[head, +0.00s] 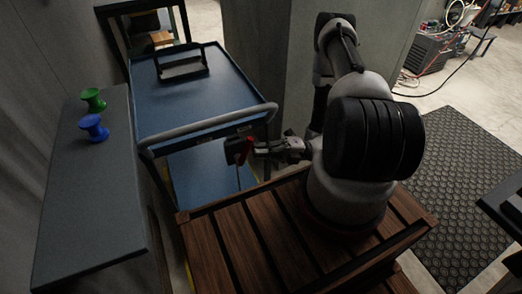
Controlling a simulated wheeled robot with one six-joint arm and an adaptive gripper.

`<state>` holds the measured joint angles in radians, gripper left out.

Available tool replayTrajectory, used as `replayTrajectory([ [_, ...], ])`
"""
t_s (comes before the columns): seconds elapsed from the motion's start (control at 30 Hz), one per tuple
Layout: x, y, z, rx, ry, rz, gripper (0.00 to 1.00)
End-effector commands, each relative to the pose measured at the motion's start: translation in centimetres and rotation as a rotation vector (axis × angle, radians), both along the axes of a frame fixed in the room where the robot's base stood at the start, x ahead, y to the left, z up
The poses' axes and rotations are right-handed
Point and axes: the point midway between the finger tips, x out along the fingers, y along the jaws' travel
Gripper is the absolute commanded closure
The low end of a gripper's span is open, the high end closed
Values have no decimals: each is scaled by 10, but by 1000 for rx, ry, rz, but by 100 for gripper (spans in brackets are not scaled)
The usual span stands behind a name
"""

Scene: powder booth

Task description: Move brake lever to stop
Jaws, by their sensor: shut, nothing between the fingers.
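A small red part, which looks like the brake lever (247,145), shows on a dark block (234,151) just below the grey push handle (205,130) of the blue cart (154,115). My gripper (257,150) points left at it, with its fingertips right beside the red part. The fingers are shut with nothing between them. I cannot tell whether they touch the lever. The lever is small and partly hidden, so its exact position is unclear.
A dark tray (182,67) stands on the cart's top. A green spool (93,99) and a blue spool (94,127) stand on the grey bench (85,215) at left. A ribbed black mat (460,190) lies on the floor at right.

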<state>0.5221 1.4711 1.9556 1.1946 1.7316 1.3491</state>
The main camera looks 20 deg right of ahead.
Motion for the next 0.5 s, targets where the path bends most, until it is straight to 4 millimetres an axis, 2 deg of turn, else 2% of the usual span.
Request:
replayTrajectory([
  [0.17,1,3,5,-115,-1,-1,100],
  [0.37,0,13,11,-107,2,1,100],
  [0.5,0,20,17,-214,-2,-1,100],
])
